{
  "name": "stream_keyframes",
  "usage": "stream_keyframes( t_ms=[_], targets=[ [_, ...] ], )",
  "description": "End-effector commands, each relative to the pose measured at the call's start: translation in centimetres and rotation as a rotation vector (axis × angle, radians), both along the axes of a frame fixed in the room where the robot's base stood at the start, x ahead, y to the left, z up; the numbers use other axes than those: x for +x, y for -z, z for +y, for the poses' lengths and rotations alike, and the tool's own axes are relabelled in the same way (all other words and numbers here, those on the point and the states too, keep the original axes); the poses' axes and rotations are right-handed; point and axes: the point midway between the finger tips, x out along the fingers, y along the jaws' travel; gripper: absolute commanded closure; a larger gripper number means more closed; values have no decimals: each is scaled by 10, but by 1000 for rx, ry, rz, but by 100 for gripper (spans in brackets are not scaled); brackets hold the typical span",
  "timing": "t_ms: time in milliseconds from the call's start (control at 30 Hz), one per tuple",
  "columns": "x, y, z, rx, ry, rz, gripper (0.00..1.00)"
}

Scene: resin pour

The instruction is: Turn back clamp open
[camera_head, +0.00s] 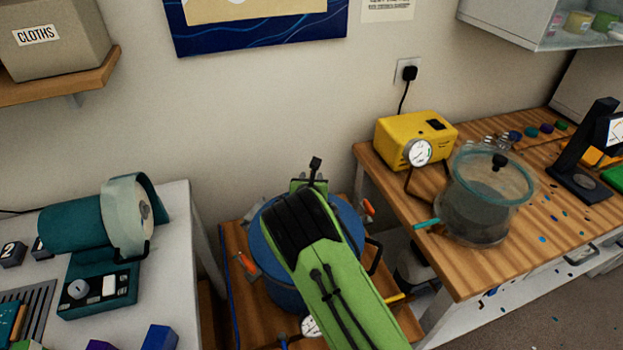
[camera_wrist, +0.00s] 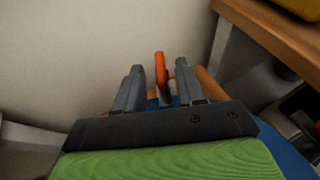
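The blue pressure pot (camera_head: 283,290) stands on a low wooden stand, largely covered by my green arm. Clamps with orange handles show on its left side (camera_head: 246,263) and right side (camera_head: 367,207). The back of the pot is hidden behind my arm in the head view. In the wrist view, the orange handle of the back clamp (camera_wrist: 160,74) stands upright between the fingers of my gripper (camera_wrist: 160,66). The fingers are apart, with a visible gap on each side of the handle. A strip of blue pot shows at the lower right there.
A wall rises close behind the pot. On the right, a wooden bench (camera_head: 461,262) carries a yellow pump (camera_head: 403,138) and a clear chamber (camera_head: 480,215). On the left, a white table (camera_head: 178,222) holds a teal machine (camera_head: 75,236).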

Motion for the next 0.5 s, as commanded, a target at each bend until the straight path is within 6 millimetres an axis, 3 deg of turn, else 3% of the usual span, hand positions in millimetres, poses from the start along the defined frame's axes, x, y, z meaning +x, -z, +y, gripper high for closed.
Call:
stream_keyframes(
  t_ms=[133,400,500],
  targets=[
    [14,6,-1,1,0,0,61],
    [17,7,-1,0,-1,1,61],
    [17,7,-1,0,0,1,77]
  ],
)
